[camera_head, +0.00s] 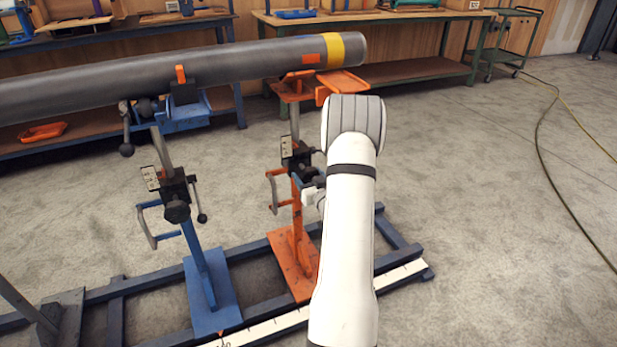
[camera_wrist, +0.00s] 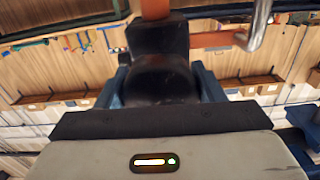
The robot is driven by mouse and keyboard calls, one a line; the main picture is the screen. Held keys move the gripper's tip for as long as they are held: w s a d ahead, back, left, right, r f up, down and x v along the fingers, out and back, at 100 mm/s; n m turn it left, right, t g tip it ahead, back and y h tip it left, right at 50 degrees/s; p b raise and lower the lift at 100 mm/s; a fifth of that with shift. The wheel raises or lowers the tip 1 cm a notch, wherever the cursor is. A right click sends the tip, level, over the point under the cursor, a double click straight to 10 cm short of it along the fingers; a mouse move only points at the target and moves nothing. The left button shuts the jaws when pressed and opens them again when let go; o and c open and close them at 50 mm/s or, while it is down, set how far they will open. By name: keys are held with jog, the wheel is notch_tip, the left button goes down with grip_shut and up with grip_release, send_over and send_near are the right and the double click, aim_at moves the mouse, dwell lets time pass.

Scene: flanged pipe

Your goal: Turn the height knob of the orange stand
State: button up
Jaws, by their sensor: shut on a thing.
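The orange stand (camera_head: 283,258) stands upright on the dark frame in the head view, its orange top under the pipe (camera_head: 230,62). A black clamp block sits midway up its post. In the wrist view the black height knob (camera_wrist: 160,78) fills the space between the two dark blue fingers of my gripper (camera_wrist: 163,88), which is shut on it. The block and orange post show beyond the knob. In the head view my white arm partly hides the gripper, at the right side of the stand's clamp.
A blue stand (camera_head: 212,290) with its own clamp and knob stands to the left, also under the pipe. A metal crank handle (camera_wrist: 256,28) is close beside the knob in the wrist view. Workbenches line the back wall.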

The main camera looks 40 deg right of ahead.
jog(key=shift+d, duration=0.1)
jog(key=shift+c, duration=0.8)
jog(key=shift+m, duration=0.3)
jog(key=m, duration=0.8)
jog(key=shift+a+m, duration=0.2)
jog(key=shift+m, duration=0.2)
jog(key=o, duration=1)
